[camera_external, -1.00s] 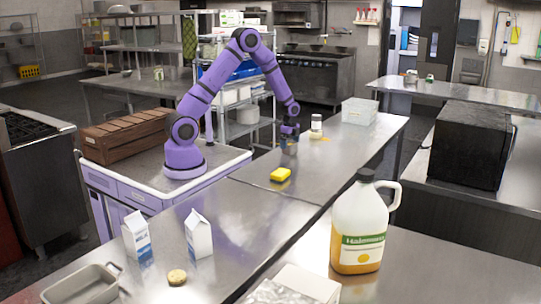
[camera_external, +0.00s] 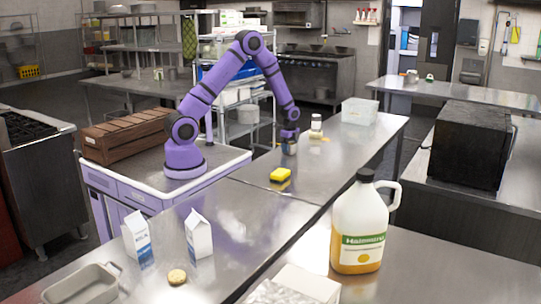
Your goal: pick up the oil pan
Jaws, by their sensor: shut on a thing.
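My gripper (camera_external: 290,136) is over the far part of the long steel counter, at the end of the purple arm. It is shut on a small grey, can-like thing (camera_external: 290,148) at counter height. The fingers hide its upper part, and I cannot tell whether it touches the counter. A grey rectangular metal pan (camera_external: 84,287) with a looped handle sits at the near left end of the counter, far from my gripper. Nothing in view is clearly marked as the oil pan.
Two milk cartons (camera_external: 198,234), a round cookie-like item (camera_external: 177,277) and a large juice jug (camera_external: 360,225) are nearer the camera.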

